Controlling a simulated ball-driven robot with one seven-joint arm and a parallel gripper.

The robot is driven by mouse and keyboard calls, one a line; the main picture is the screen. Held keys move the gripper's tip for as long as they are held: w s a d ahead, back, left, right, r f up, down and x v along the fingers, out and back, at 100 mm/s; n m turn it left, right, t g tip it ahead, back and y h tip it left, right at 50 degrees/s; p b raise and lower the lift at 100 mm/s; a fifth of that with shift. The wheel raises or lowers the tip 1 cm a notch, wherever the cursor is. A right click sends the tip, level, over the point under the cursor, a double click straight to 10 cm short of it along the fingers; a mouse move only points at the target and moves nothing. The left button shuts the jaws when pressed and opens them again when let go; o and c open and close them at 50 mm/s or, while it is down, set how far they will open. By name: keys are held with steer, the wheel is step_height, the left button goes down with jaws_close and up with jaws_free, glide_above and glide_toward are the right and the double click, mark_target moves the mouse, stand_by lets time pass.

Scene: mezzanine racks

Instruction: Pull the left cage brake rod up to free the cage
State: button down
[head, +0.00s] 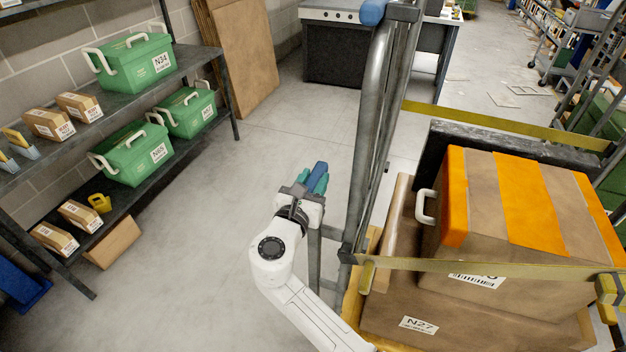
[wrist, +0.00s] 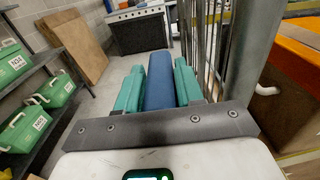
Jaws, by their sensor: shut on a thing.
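The roll cage's grey tube frame (head: 376,110) stands right of my gripper, and its bars also show in the wrist view (wrist: 258,45). My gripper (head: 312,180) is at the cage's left side, with its teal fingers closed on both sides of a blue grip (head: 319,169), which looks like the brake rod's handle. In the wrist view the blue grip (wrist: 160,82) lies between the two fingers (wrist: 158,92). The rod below the grip is mostly hidden by my gripper, so I cannot tell how far it is raised.
The cage holds brown cartons (head: 480,210) with orange tape, behind yellow straps (head: 480,265). Another blue cap (head: 372,12) tops the cage frame. A rack (head: 215,60) with green boxes (head: 135,62) stands at left. Clear floor (head: 215,215) lies between rack and cage.

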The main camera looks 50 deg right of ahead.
steer(key=shift+w+r+p, duration=0.1)
steer(key=shift+r+p, duration=0.95)
steer(key=shift+r, duration=0.8)
steer(key=c, duration=1.1)
jaws_free()
steer(key=o, duration=0.3)
steer(key=shift+f, duration=0.25)
steer(key=shift+a, duration=0.1)
steer(key=shift+a+f, duration=0.1)
steer(key=shift+a, duration=0.2)
steer(key=b+v, duration=0.2)
steer(key=v, duration=0.8)
